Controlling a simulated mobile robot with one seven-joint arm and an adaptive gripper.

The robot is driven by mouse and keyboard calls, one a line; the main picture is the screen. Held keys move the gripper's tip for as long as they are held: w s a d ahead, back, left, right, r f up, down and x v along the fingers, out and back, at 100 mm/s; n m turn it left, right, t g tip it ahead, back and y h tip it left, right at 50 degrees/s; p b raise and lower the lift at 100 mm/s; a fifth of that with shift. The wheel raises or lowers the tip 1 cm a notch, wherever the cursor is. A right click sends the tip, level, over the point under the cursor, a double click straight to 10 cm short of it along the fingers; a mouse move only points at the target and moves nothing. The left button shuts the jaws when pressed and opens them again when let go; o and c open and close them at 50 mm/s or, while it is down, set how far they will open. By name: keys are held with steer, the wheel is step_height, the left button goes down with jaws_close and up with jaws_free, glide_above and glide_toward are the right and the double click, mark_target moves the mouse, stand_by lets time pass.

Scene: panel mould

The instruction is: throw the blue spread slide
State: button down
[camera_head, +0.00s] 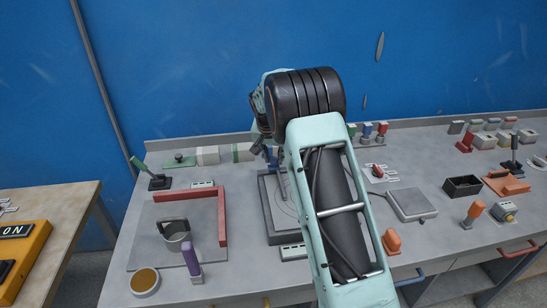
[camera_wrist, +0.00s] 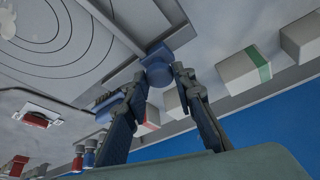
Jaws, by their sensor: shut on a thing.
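The blue spread slide (camera_wrist: 158,62) shows in the wrist view as a blue knob at the edge of a grey framed plate marked with rings (camera_wrist: 60,40). My gripper (camera_wrist: 160,76) has its two dark fingers on either side of the knob and is shut on it. In the head view my gripper (camera_head: 267,152) is at the back of the framed plate (camera_head: 268,228), mostly hidden by my arm. The slide's handle is hard to make out there.
White blocks, one with a green stripe (camera_wrist: 247,70), stand close beside my fingers. Small red and blue capped items (camera_head: 367,130) stand right of my arm. The blue wall (camera_head: 190,70) is behind.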

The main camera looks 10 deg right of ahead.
steer(key=a+b, duration=0.1)
steer(key=a, duration=0.5)
steer(key=shift+a+b, duration=0.3)
steer(key=c, duration=1.6)
jaws_free()
steer(key=shift+a, duration=0.1)
steer(key=shift+r, duration=0.15)
steer(key=v, duration=1.1)
steer(key=shift+s+r, duration=0.3)
steer(key=shift+r, duration=0.05)
